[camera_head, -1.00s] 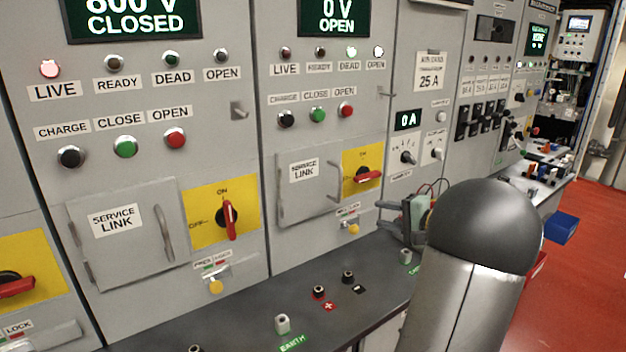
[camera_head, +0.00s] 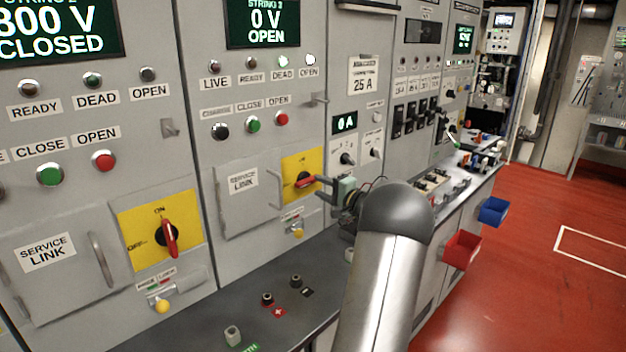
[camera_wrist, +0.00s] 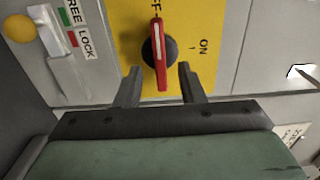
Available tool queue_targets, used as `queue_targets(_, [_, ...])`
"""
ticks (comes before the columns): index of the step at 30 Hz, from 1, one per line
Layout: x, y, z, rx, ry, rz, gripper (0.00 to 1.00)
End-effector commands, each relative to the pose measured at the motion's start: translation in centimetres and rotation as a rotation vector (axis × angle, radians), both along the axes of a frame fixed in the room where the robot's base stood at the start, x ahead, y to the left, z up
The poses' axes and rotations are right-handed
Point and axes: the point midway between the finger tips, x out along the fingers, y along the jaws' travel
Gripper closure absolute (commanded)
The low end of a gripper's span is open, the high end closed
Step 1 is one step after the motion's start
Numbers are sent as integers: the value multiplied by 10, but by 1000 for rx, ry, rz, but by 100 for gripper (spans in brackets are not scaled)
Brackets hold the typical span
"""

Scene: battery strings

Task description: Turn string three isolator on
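The string three isolator (camera_head: 303,181) is a red handle on a black hub on a yellow plate. Its handle lies level, along the OFF direction. The panel display above (camera_head: 263,20) reads 0 V OPEN. In the wrist view the red handle (camera_wrist: 158,50) points to the OFF lettering, with ON to the right. My gripper (camera_wrist: 159,82) is open, its fingers on either side of the handle's near end, with gaps showing on both sides. In the head view my gripper (camera_head: 322,190) reaches the handle from the right.
A yellow-knobbed FREE/LOCK slider (camera_head: 297,232) sits below the isolator. The service link door (camera_head: 243,195) with its pull handle is to the left. The neighbouring isolator (camera_head: 168,238) stands at ON. A dark bench (camera_head: 225,300) with terminals runs below.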

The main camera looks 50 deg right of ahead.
Motion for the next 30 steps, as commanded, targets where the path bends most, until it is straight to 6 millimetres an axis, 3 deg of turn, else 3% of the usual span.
queue_targets(6, [31, -3, 1, 1, -1, 2, 65])
queue_targets(18, [39, -5, 0, 0, 0, 0, 65])
queue_targets(19, [39, -5, 0, 0, 0, 0, 67])
queue_targets(22, [39, -5, 0, 0, 0, 0, 95])
queue_targets(23, [39, -5, 0, 0, 0, 0, 100])
queue_targets(30, [39, -4, 0, 6, -1, 0, 100])
